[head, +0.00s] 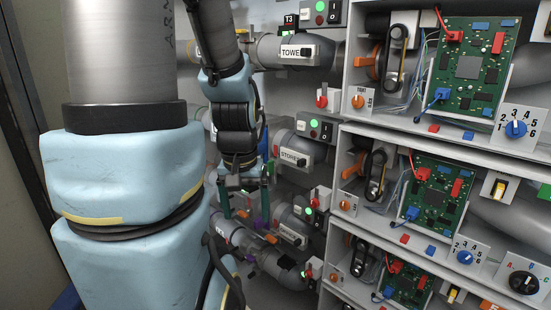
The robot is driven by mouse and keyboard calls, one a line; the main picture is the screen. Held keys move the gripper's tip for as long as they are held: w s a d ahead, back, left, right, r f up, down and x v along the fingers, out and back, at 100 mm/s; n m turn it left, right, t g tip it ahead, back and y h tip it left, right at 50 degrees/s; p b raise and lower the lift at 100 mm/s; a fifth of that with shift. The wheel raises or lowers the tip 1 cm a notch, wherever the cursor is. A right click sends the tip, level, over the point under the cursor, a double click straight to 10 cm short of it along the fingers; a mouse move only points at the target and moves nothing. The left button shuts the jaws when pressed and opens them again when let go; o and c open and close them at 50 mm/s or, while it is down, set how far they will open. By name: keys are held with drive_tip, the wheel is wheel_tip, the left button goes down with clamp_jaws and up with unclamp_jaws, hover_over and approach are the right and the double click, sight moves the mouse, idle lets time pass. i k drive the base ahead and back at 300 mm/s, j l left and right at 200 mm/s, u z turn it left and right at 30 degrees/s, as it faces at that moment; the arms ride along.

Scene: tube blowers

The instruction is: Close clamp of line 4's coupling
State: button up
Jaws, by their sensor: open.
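My gripper (246,211) hangs in the middle of the head view, pointing down, with its two dark green fingers apart and nothing seen between them. It is in front of the lower grey pipes, left of the pipe labelled STORE (292,158). Below the fingers, a grey pipe fitting (240,237) with pale marking runs toward the lower right. Small orange (270,238) and purple (276,224) parts show beside it. I cannot read a line number 4, nor tell which part is its coupling clamp; my arm and gripper cover part of this area.
A pipe labelled TOWE (297,52) runs above. White shelves (440,134) on the right hold green circuit boards (468,66), orange knobs and numbered dials. Button boxes with green lights (313,128) stand by the pipes. My arm fills the left side.

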sight(272, 166)
drive_tip(key=j+u, duration=0.7)
drive_tip(key=i+j+u, duration=0.1)
drive_tip(key=u, duration=0.25)
drive_tip(key=j, duration=0.1)
